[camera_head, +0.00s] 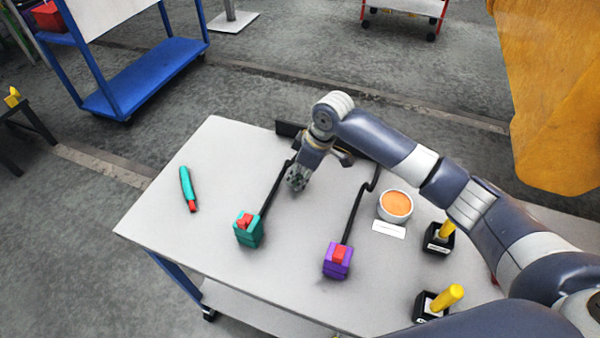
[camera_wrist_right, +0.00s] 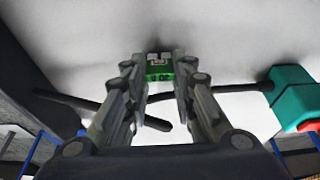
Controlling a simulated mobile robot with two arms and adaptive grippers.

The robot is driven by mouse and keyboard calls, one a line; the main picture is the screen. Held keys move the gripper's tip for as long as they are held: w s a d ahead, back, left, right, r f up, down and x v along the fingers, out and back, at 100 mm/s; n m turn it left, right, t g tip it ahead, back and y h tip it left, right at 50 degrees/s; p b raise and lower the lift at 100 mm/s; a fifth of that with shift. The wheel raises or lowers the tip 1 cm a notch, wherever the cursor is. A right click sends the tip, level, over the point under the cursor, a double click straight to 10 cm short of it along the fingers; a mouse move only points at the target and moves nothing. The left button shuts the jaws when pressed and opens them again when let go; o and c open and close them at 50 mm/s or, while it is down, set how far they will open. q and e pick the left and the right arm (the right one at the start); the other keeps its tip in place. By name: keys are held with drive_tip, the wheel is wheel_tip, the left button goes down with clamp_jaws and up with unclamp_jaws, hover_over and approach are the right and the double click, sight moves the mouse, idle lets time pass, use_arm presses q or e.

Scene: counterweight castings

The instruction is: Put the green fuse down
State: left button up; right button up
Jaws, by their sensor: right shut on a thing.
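The green fuse (camera_wrist_right: 158,74) is a small bright green block with dark marks and pale metal at its far end. In the right wrist view it sits between the fingertips of my right gripper (camera_wrist_right: 160,85), which is shut on it. In the head view my right gripper (camera_head: 296,180) hangs over the back middle of the table (camera_head: 215,160), and its fingers hide the fuse. I cannot tell the gap between the fuse and the tabletop. My left gripper is not in view.
A teal block with red top (camera_head: 248,229) and a purple one (camera_head: 338,261) have black leads. A teal, red-tipped tool (camera_head: 187,188) lies left. A bowl with orange contents (camera_head: 396,206), white label (camera_head: 388,229) and yellow-handled black holders (camera_head: 439,238) stand right. The table's left is mostly clear.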

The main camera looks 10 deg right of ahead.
drive_tip(key=o, duration=0.9)
drive_tip(key=shift+f, duration=0.1)
drive_tip(key=shift+c, duration=0.2)
drive_tip(key=b+v, duration=0.2)
drive_tip(key=v, duration=1)
